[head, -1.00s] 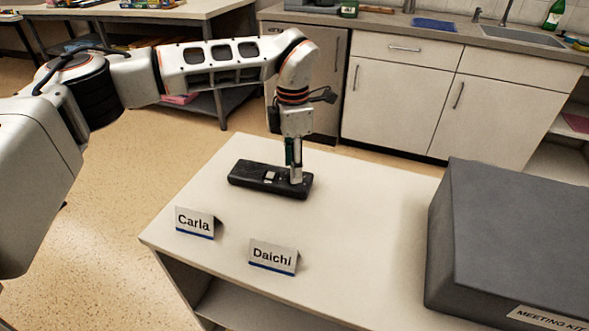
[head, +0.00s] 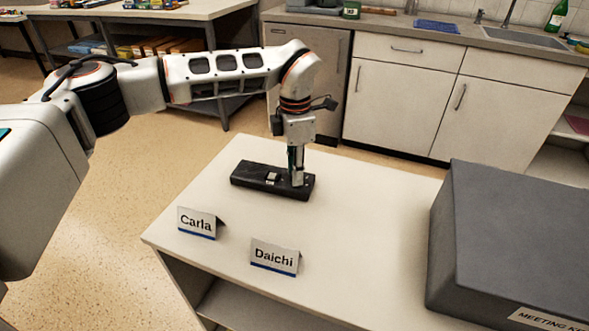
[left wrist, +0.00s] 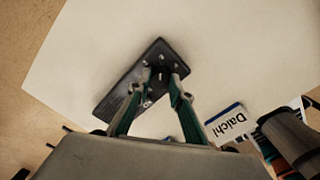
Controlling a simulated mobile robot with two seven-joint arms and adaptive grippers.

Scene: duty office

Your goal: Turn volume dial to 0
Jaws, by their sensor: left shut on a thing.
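A flat black device (head: 252,179) with a small light-coloured part on its top lies on the white table (head: 350,220). My left gripper (head: 296,183) points straight down onto the device's right end. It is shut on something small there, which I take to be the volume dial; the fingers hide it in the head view. In the left wrist view the fingers (left wrist: 158,84) come down on the black device (left wrist: 122,88), and the dial between them is too small to make out clearly. My right gripper is not in view.
Name cards reading Carla (head: 197,223) and Daichi (head: 274,257) stand in front of the device. A large grey box (head: 510,235) labelled MEETING KIT fills the table's right side. The table between device and box is clear.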

